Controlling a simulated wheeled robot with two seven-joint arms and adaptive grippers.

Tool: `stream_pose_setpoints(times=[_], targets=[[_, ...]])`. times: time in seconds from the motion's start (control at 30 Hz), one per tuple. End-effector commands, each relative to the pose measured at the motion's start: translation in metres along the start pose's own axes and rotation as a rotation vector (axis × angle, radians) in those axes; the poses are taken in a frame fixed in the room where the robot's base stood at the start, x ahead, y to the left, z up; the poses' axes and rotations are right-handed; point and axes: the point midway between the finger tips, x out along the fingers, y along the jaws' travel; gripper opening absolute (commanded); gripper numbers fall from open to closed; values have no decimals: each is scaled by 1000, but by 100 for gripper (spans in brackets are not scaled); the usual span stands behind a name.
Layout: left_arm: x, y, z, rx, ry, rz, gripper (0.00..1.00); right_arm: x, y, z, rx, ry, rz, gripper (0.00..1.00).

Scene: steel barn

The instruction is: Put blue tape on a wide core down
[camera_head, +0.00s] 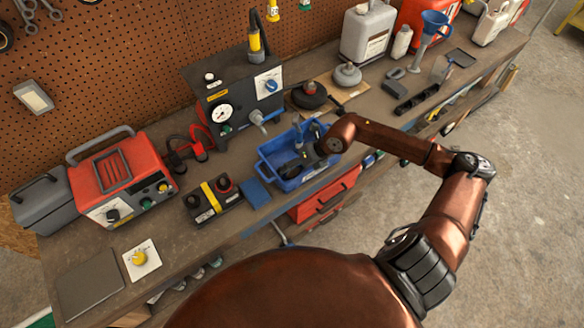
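I cannot make out a roll of blue tape on a wide core in the head view. My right arm reaches in from the lower right over the bench. Its dark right gripper (300,164) is at the blue bin (268,172), over or inside it. The fingers are small and blend with dark things there, so I cannot tell whether they are open or hold anything. Part of the bin's inside is hidden by the gripper and wrist. My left gripper is not in view.
A blue block (256,192) and a battery (214,201) lie left of the bin. A gauge unit (237,97) stands behind it. A red generator-like machine (122,178) is at left, containers (367,32) at back right. Bare bench shows at front left (185,240).

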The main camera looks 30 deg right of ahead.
Motion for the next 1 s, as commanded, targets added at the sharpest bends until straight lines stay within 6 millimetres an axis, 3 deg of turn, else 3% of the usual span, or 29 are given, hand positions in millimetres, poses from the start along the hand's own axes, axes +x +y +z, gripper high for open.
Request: stream_pose_setpoints(times=[0.27, 0.37, 0.7, 1.0], targets=[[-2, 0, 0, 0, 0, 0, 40, -7, 1, 2, 0, -1, -1, 60], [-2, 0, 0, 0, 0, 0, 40, -19, 0, 1, 0, -1, -4, 60], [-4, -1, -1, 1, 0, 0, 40, -91, -1, 1, 1, 1, -6, 60], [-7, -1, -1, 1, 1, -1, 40, -121, 1, 1, 1, 1, -1, 60]])
